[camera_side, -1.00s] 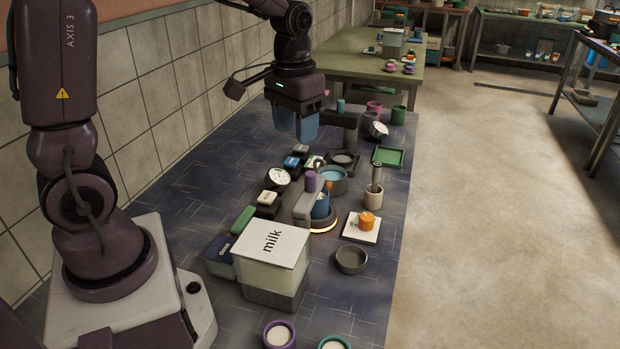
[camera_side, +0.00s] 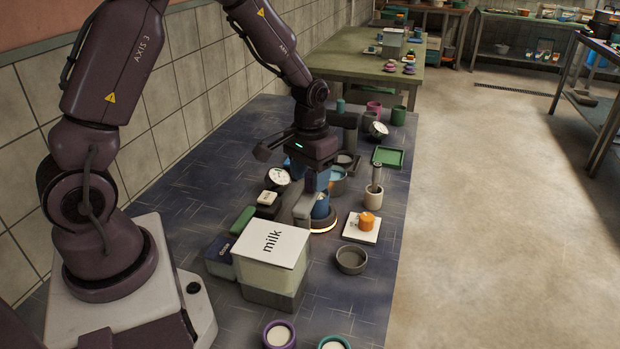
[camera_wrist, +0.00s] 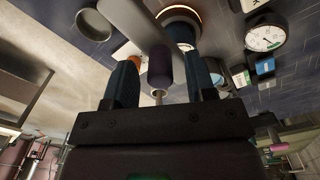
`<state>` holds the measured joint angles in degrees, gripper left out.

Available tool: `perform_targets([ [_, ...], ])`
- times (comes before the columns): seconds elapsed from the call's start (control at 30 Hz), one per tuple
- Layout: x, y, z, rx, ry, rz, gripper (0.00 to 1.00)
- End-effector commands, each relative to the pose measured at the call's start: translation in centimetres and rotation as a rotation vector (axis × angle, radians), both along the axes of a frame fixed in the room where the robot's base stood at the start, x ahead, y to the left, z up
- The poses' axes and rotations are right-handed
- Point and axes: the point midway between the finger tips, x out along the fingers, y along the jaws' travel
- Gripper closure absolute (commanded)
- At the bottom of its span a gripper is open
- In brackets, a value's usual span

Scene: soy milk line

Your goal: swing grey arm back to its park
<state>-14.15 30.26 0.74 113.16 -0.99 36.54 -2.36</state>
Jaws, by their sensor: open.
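The grey arm is a light grey bar (camera_side: 304,208) beside the blue cup (camera_side: 321,206), which stands on a glowing ring (camera_side: 324,226). In the wrist view the grey arm (camera_wrist: 138,22) carries an upright purple knob (camera_wrist: 160,66). My gripper (camera_side: 318,182) is low over the grey arm, and its blue fingers hide the knob in the side view. In the wrist view my gripper (camera_wrist: 163,78) is open, with one finger on each side of the knob and visible gaps. The arm's park is not clearly identifiable.
A milk container (camera_side: 270,262) stands in front. A white pad with an orange piece (camera_side: 366,221), a grey bowl (camera_side: 351,260) and a cream cup (camera_side: 373,197) are to the right. A dial gauge (camera_side: 277,176) stands left. Several small items crowd the back.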

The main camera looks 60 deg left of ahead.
Motion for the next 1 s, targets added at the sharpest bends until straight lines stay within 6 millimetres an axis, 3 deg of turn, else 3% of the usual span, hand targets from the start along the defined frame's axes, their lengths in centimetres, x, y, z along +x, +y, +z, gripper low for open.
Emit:
perform_targets([
  [0.13, -0.03, 0.0, -0.98, 0.0, 0.001, 0.0, 0.49],
  [0.4, -0.02, 0.01, -1.12, 0.0, 0.0, 0.0, 0.49],
  [0.47, -0.02, 0.01, -1.11, 0.0, 0.0, 0.0, 0.58],
  [0.63, -0.02, 0.01, -1.09, 0.0, 0.0, 0.0, 0.98],
  [1.0, 0.1, -0.12, -1.08, 0.0, 0.0, -0.033, 1.0],
])
